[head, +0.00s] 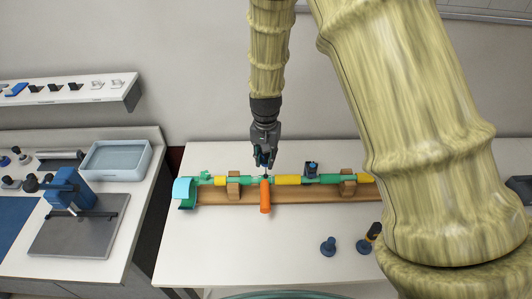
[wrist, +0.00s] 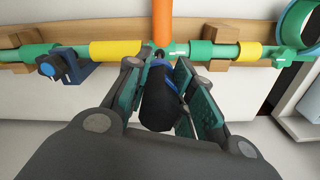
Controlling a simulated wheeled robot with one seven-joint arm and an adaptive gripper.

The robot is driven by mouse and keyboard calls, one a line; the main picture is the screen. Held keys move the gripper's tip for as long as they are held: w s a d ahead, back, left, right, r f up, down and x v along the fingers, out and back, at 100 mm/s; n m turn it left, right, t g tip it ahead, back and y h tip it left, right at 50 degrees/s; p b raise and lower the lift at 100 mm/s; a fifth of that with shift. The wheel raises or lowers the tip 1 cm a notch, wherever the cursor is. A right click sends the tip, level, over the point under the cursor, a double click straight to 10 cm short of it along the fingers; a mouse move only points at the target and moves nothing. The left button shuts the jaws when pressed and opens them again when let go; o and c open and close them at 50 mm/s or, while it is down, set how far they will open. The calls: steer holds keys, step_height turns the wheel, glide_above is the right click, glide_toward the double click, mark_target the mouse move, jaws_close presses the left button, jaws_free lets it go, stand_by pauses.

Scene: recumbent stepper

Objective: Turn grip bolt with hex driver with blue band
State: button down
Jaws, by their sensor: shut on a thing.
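My gripper (head: 264,161) hangs over the tube assembly in the head view and is shut on the hex driver. In the wrist view the driver (wrist: 158,104) has a black handle with a blue band near its front end, between the finger pads. Its shaft points at the joint where the orange grip (wrist: 162,22) meets the green tube (wrist: 203,50). The grip bolt is too small and hidden to make out, so I cannot tell whether the tip sits in it. In the head view the orange grip (head: 265,196) points toward the front.
The tube rests on wooden blocks (head: 233,183) on a wooden board (head: 300,196). A dark blue clamp (head: 311,169) sits on the tube. A side bench holds a grey bin (head: 115,159).

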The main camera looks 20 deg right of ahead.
steer(key=m+p, duration=0.1)
steer(key=m, duration=0.2)
steer(key=shift+s, duration=0.1)
steer(key=shift+a+f+m, duration=0.1)
steer(key=shift+f+m, duration=0.05)
steer(key=shift+m, duration=0.85)
steer(key=shift+r, duration=3.1)
step_height(320, 180, up, 9)
stand_by(3.1)
